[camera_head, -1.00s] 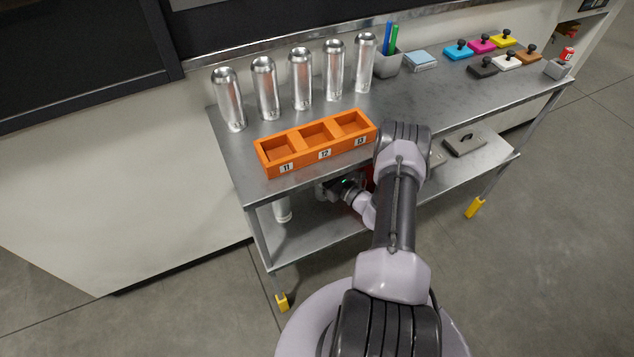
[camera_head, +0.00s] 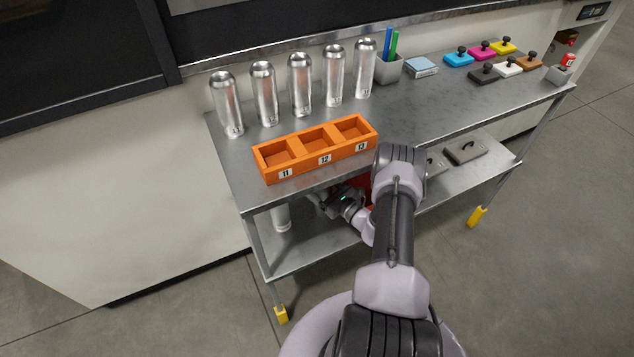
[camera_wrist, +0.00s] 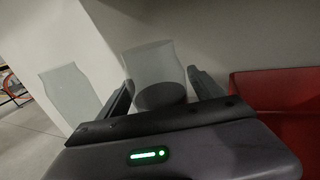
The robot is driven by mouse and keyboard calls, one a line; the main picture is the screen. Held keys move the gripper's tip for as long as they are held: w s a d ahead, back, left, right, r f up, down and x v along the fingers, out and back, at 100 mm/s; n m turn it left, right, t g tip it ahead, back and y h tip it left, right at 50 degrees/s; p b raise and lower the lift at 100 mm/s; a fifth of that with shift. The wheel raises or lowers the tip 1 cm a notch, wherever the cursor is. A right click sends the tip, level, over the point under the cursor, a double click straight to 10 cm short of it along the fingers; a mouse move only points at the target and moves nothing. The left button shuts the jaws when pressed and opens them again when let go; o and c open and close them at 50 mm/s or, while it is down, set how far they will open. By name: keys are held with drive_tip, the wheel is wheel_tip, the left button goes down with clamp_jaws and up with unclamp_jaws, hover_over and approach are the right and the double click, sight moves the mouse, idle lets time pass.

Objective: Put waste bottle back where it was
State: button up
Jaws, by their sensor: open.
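In the wrist view a translucent grey bottle (camera_wrist: 155,68) with a dark lower part stands upright between my gripper's two fingers (camera_wrist: 163,88). The fingers are spread with gaps beside it, and its lower end is hidden by the gripper body. A second translucent bottle (camera_wrist: 72,97) is to the left, outside the fingers. In the head view my gripper (camera_head: 318,200) is under the tabletop, above the lower shelf (camera_head: 300,252), largely hidden by the table edge. A pale bottle (camera_head: 281,217) stands on that shelf to its left. I cannot tell which one is the waste bottle.
A red bin (camera_wrist: 275,100) is close on the right in the wrist view. The tabletop (camera_head: 445,110) overhangs my gripper and carries an orange three-slot rack (camera_head: 318,160), several silver cans (camera_head: 300,85) and a pen cup (camera_head: 388,70). A table leg (camera_head: 258,245) stands at the left.

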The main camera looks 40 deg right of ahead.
sight(330, 192)
drive_tip(key=s+p, duration=0.1)
drive_tip(key=s, duration=0.2)
drive_tip(key=s+p, duration=0.1)
drive_tip(key=s, duration=0.3)
drive_tip(key=s+d+p, duration=0.1)
drive_tip(key=s, duration=0.3)
drive_tip(key=shift+s+r+p, duration=0.15)
drive_tip(key=shift+s+p, duration=0.05)
drive_tip(key=shift+p, duration=0.2)
drive_tip(key=shift+s, duration=0.3)
drive_tip(key=shift+s, duration=0.1)
